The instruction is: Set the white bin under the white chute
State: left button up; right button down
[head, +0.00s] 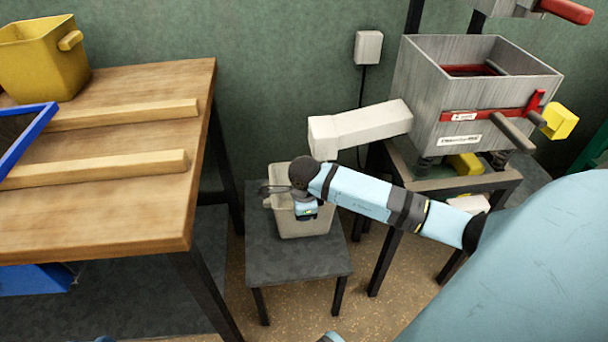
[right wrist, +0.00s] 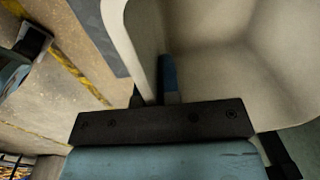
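The white bin (head: 304,226) stands upright on a low dark table, partly hidden by my right arm; its pale wall and inside fill much of the right wrist view (right wrist: 230,60). The white chute (head: 365,126) slopes from the grey sieve box down to the left, its lower end above and behind the bin's right side. I cannot tell whether the bin is squarely below it. My right gripper (head: 272,190) is at the bin's left rim. In the right wrist view its fingers (right wrist: 153,85) lie on both sides of the bin wall, closed on it. My left gripper is out of view.
The low dark table (head: 265,268) has bare space in front of the bin. A wooden table (head: 110,215) with two rails and a yellow bin (head: 42,60) stands at left. The grey sieve box (head: 450,140) sits on a stand at right, its legs close to the low table.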

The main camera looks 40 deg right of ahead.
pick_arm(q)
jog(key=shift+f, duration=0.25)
pick_arm(e)
jog(key=shift+f, duration=0.3)
jog(key=shift+f, duration=0.15)
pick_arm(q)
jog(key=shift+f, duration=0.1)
pick_arm(e)
jog(key=c, duration=1.3)
grip_release()
jog(key=shift+c, duration=0.2)
